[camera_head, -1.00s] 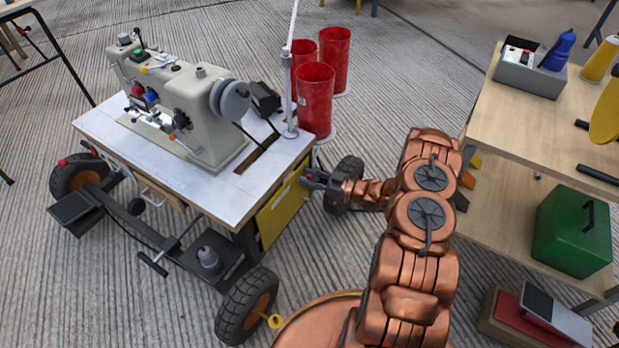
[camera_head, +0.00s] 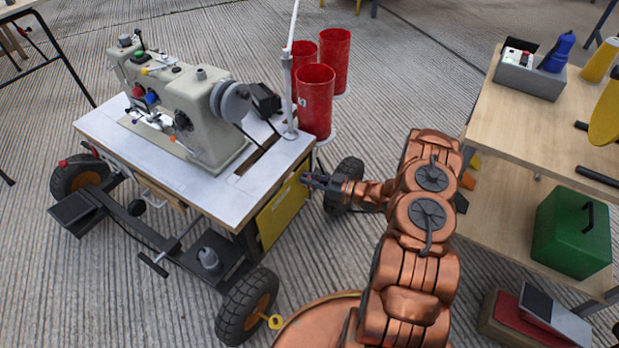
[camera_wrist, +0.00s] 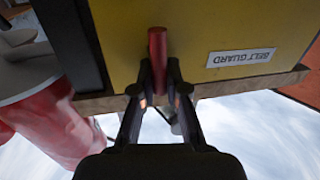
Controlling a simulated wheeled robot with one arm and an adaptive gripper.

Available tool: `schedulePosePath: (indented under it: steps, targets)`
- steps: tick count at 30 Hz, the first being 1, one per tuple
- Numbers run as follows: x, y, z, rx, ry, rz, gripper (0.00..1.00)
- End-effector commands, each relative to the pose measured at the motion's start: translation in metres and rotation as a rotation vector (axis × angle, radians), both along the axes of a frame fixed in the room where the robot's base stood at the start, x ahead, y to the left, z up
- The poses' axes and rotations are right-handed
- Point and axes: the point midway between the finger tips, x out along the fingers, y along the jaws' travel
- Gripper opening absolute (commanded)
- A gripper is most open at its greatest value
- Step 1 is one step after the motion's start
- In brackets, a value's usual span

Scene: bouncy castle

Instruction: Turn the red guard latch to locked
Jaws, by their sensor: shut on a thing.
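The red guard latch (camera_wrist: 157,50) shows in the wrist view as a short red bar against the yellow belt guard (camera_wrist: 215,25). My gripper (camera_wrist: 160,80) is shut on the lower end of the latch, one finger on each side. The latch points up and down in that picture. A label reading "BELT GUARD" (camera_wrist: 240,57) is right of it. In the head view, my gripper (camera_head: 306,180) is at the edge of the yellow guard (camera_head: 282,212) under the sewing table's right end; the latch is too small to make out clearly there.
The white sewing table (camera_head: 262,185) carries a sewing machine (camera_head: 185,110). Red cylinders (camera_head: 316,100) stand behind its right corner. A wooden shelf unit (camera_head: 510,125) with a green box (camera_head: 573,232) is at the right. A wheel (camera_head: 247,305) is below the guard.

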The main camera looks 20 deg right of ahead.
Motion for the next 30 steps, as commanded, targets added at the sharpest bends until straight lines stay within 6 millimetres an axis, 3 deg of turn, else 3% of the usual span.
schedulePosePath:
  steps: [8, 30]
  targets:
    - [-0.002, 0.002, 0.004, -0.139, -0.093, -0.001, 0.0]
    - [-0.008, 0.011, -0.004, -0.721, -0.475, -0.003, 0.0]
